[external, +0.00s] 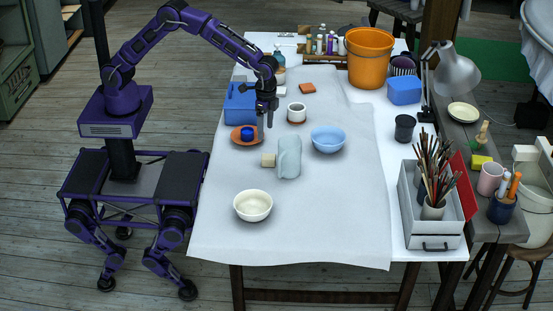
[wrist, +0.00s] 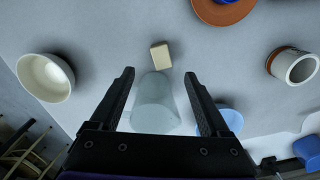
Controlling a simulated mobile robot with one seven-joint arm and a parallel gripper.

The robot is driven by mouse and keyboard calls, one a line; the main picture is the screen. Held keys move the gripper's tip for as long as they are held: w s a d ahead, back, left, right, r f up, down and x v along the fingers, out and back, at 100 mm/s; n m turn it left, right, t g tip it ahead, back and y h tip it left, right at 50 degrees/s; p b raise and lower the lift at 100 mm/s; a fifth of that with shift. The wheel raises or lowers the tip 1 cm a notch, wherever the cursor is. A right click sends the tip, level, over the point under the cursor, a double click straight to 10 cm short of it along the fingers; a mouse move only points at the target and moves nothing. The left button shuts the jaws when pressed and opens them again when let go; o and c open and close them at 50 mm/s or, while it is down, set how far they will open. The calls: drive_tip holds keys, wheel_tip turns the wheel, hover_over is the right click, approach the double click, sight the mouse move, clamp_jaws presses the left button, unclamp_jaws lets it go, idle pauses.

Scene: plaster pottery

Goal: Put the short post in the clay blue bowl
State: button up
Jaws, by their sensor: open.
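The short post looks to be the small beige block (external: 268,160) on the white cloth, touching or close beside the pale blue-green jug (external: 289,158). In the wrist view the post (wrist: 160,55) lies just beyond my fingertips, with the jug (wrist: 154,105) showing between the fingers. The light blue bowl (external: 328,140) stands right of the jug and looks empty. In the wrist view the bowl (wrist: 234,120) is partly hidden behind the right finger. My gripper (external: 265,126) is open and empty, pointing down above the table; it also fills the lower wrist view (wrist: 160,75).
A cream bowl (external: 253,205) stands at the near left. A terracotta saucer (external: 236,139) with a blue item (external: 247,133), a blue box (external: 240,108) and a white cup (external: 297,112) stand near my gripper. The cloth right of the cream bowl is clear.

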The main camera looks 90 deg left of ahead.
wheel_tip(320, 180, up, 4)
drive_tip(key=m+p, duration=0.3)
drive_tip(key=m, duration=2.9)
hover_over(269, 156)
drive_tip(key=f, duration=0.8)
drive_tip(key=f+b, duration=0.1)
drive_tip(key=f, duration=0.2)
drive_tip(key=shift+s+d+f, duration=0.2)
drive_tip(key=shift+s+f, duration=0.1)
drive_tip(key=shift+f, duration=0.1)
drive_tip(key=shift+w+a+f, duration=0.1)
drive_tip(key=shift+w+f, duration=0.05)
drive_tip(key=shift+f, duration=1.2)
drive_tip(key=shift+w+a+f, duration=0.1)
drive_tip(key=shift+f, duration=1.2)
drive_tip(key=shift+d, duration=0.1)
clamp_jaws()
